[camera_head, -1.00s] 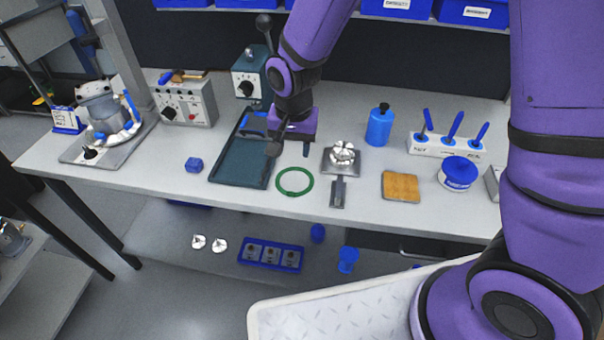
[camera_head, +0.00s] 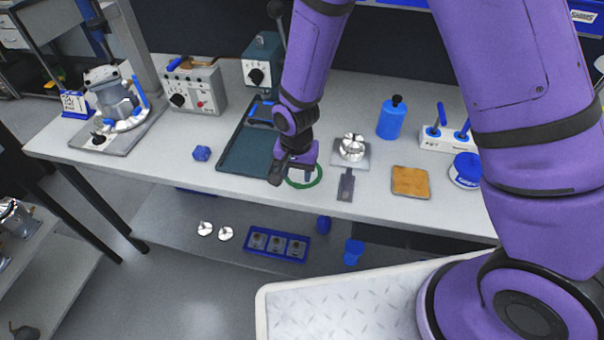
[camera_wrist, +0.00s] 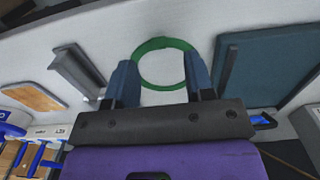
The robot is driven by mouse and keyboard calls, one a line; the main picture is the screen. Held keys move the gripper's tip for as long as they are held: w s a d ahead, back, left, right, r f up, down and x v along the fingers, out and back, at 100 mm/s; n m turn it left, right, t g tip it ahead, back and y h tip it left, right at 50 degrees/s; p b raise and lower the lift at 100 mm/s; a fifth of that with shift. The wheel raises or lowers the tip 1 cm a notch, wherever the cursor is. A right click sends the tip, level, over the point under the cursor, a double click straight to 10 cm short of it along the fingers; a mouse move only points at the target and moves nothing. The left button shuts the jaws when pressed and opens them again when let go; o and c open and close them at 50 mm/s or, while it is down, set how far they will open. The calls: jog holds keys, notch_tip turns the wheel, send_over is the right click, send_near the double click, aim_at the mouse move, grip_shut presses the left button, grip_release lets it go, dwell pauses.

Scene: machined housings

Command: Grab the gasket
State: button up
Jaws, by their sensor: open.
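The gasket is a thin green ring (camera_head: 318,180) lying on the grey workbench near its front edge. My gripper (camera_head: 292,178) is over the ring's left side and hides part of it in the head view. In the wrist view the whole front of the gasket (camera_wrist: 163,43) shows between my two blue-grey fingers (camera_wrist: 162,80). The fingers are apart, one on each side of the ring, with nothing held. I cannot tell how high the fingertips are above the bench.
A dark green tray (camera_head: 240,164) lies left of the gasket. A metal plate with a chuck-like part (camera_head: 352,148) and a dark flat piece (camera_head: 346,186) lie to the right.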

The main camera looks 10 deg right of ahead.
jog(key=shift+d+f, duration=0.1)
jog(key=shift+f, duration=1.95)
grip_shut()
jog(key=shift+r, duration=0.2)
